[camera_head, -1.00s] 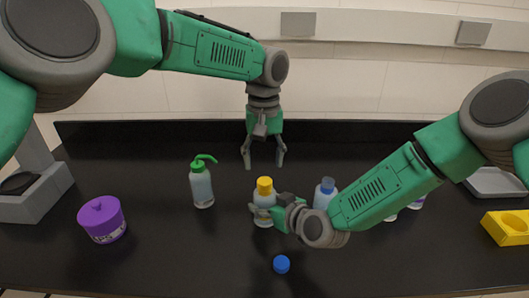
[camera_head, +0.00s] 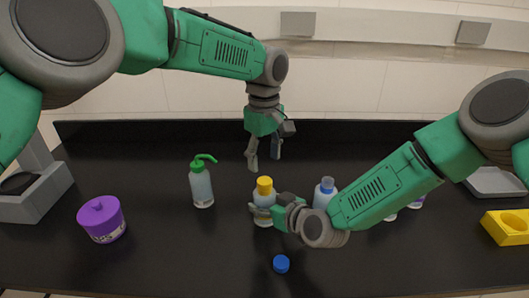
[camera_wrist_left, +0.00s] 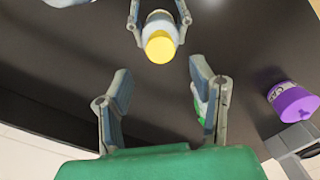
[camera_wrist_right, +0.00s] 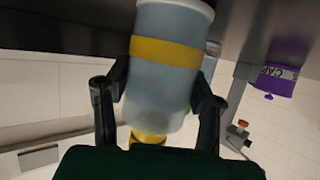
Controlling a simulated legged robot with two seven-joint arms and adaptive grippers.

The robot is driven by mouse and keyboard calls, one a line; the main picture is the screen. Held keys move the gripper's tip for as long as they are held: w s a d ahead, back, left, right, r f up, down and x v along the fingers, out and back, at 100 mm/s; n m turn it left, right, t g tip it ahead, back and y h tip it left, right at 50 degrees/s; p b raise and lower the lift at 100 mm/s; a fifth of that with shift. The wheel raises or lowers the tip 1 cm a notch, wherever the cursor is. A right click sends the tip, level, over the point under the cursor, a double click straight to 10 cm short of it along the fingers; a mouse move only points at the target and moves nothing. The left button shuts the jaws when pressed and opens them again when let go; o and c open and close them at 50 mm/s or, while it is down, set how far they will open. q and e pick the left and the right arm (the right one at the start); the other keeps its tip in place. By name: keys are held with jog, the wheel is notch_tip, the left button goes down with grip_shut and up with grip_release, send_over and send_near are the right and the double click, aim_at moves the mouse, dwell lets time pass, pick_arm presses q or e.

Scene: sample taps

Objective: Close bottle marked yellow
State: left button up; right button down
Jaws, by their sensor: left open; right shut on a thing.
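The bottle marked yellow (camera_head: 264,200) stands upright on the black table. A yellow band shows around its body in the right wrist view (camera_wrist_right: 165,52). A yellow cap (camera_head: 265,185) sits on its top; the cap also shows in the left wrist view (camera_wrist_left: 160,47). I cannot tell whether it is screwed tight. My right gripper (camera_head: 262,211) is shut on the bottle's body from the right. My left gripper (camera_head: 264,165) is open and empty, fingers pointing down, above and behind the bottle. In the left wrist view the cap lies ahead of its open fingers (camera_wrist_left: 160,85).
A green-topped wash bottle (camera_head: 202,187) stands left of the bottle, a purple jar (camera_head: 102,219) farther left. A blue-capped bottle (camera_head: 326,188) stands at the right, partly behind my right arm. A loose blue cap (camera_head: 281,264) lies in front. A yellow holder (camera_head: 508,227) is at far right.

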aim_at(265, 179)
pick_arm(q)
notch_tip(265, 179, down, 7)
jog(key=shift+r, duration=0.15)
jog(key=shift+c, duration=0.3)
grip_shut()
jog(key=m, duration=1.2)
jog(key=shift+m, duration=0.3)
jog(key=m, duration=0.6)
jog(key=shift+w+m, duration=0.1)
jog(key=shift+m, duration=0.2)
pick_arm(e)
jog(key=shift+s, duration=0.1)
pick_arm(q)
jog(key=m, duration=0.6)
jog(key=shift+w, duration=0.1)
pick_arm(e)
jog(key=shift+a+f, duration=0.1)
pick_arm(q)
jog(key=shift+o, duration=1.1)
grip_release()
jog(key=shift+d, duration=0.1)
